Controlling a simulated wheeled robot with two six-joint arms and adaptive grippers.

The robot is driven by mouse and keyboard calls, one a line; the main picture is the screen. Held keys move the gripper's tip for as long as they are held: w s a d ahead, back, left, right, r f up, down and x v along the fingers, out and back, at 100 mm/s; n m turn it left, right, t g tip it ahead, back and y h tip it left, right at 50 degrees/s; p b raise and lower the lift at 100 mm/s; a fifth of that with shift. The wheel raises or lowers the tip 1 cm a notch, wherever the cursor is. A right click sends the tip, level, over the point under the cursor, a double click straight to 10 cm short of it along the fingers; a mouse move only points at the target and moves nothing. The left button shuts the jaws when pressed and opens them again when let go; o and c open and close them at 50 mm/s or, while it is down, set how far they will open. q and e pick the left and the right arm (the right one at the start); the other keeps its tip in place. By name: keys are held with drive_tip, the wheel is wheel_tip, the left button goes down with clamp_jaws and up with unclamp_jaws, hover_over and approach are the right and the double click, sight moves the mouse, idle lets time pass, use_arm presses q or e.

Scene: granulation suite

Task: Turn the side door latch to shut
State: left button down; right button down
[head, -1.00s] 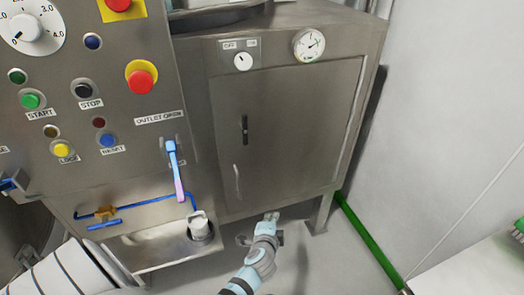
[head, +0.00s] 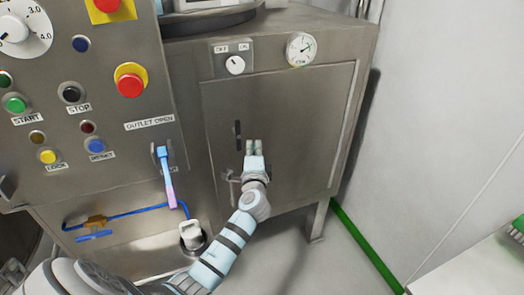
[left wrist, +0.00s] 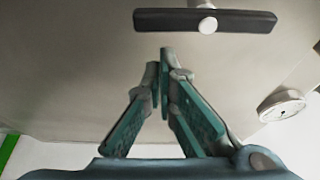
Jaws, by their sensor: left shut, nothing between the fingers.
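The side door (head: 290,120) is a flat grey metal panel and looks closed against its cabinet. Its latch (head: 237,134) is a dark bar standing upright near the door's left edge. In the left wrist view the latch (left wrist: 240,20) lies across the top, with a pale round knob at its middle. My left gripper (head: 253,147) is shut and empty, just right of and below the latch in the head view. In the left wrist view its fingertips (left wrist: 160,75) converge below the latch, apart from it in the picture. My right gripper is not in view.
A pale curved handle (head: 229,187) sits lower on the door, partly behind my gripper. Above are an on/off switch (head: 236,65) and a round gauge (head: 300,48). A blue-pink outlet lever (head: 166,175) sticks out at left. Floor to the right is clear.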

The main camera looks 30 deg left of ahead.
use_arm(q)
drive_tip(key=shift+s+a, duration=0.25)
drive_tip(key=shift+s, duration=0.2)
drive_tip(key=shift+s+m+p, duration=0.1)
drive_tip(key=shift+m+p, duration=0.2)
drive_tip(key=shift+p, duration=0.35)
drive_tip(key=shift+a+p, duration=0.1)
drive_tip(key=shift+p, duration=0.25)
